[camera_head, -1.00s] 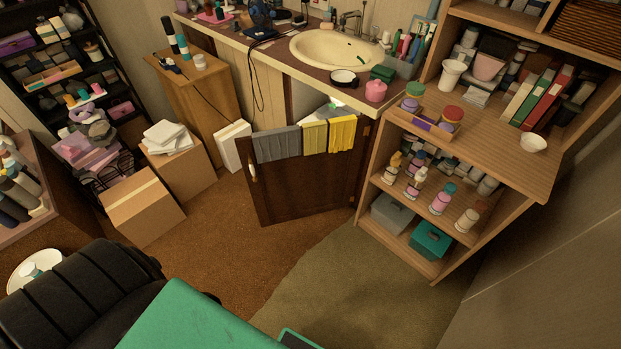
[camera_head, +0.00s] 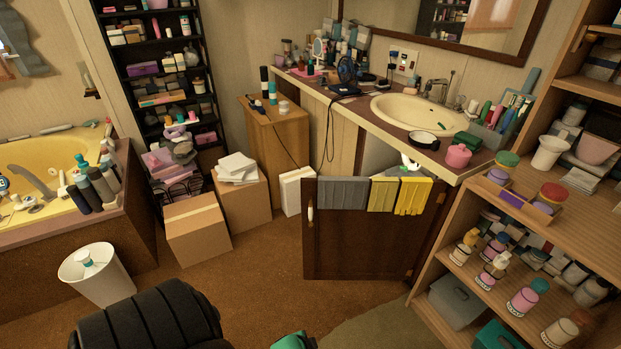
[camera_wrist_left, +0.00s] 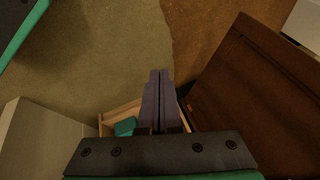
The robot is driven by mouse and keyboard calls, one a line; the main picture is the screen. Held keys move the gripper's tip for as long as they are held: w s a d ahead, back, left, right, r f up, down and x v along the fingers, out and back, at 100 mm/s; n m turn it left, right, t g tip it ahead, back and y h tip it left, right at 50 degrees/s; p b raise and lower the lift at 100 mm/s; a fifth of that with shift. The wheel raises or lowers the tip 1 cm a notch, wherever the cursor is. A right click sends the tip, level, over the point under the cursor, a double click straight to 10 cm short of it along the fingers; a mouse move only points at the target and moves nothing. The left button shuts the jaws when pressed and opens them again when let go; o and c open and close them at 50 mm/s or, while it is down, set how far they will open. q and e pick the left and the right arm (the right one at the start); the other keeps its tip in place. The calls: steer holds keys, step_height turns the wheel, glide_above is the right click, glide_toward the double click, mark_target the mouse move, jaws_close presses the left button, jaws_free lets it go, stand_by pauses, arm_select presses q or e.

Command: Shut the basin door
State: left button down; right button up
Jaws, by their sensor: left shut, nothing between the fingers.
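The basin door (camera_head: 365,240) is a dark brown wooden panel, standing open from the cabinet under the cream basin (camera_head: 415,110). Grey and yellow cloths (camera_head: 385,195) hang over its top edge, and a pale handle (camera_head: 310,212) is on its left edge. In the left wrist view the dark door (camera_wrist_left: 265,85) fills the right side. My left gripper (camera_wrist_left: 160,73) is shut and empty, pointing over the carpet to the left of the door, apart from it in that picture. Its fingers are not visible in the head view. My right gripper is not in view.
An open wooden shelf unit (camera_head: 455,320) with bottles and boxes stands right of the door. Cardboard boxes (camera_head: 198,232), a white box (camera_head: 296,190) and a white bin (camera_head: 95,275) stand to the left. The carpet before the door is open floor.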

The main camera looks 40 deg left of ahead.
arm_select(q)
steer(key=w+a+r+m+t+y+b, duration=0.1)
steer(key=w+a+m+t+b, duration=0.2)
steer(key=w, duration=0.7)
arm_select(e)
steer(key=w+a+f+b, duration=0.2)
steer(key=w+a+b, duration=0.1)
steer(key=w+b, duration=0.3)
arm_select(q)
steer(key=t+y+b, duration=0.5)
steer(key=y+b, duration=0.4)
steer(key=y, duration=0.1)
glide_toward(302, 192)
steer(key=v, duration=0.7)
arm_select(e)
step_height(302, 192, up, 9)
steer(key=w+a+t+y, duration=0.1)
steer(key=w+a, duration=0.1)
arm_select(q)
steer(key=b+x, duration=0.1)
steer(key=x, duration=1.2)
steer(key=shift+w+a+f, duration=0.1)
steer(key=shift+w+a, duration=0.2)
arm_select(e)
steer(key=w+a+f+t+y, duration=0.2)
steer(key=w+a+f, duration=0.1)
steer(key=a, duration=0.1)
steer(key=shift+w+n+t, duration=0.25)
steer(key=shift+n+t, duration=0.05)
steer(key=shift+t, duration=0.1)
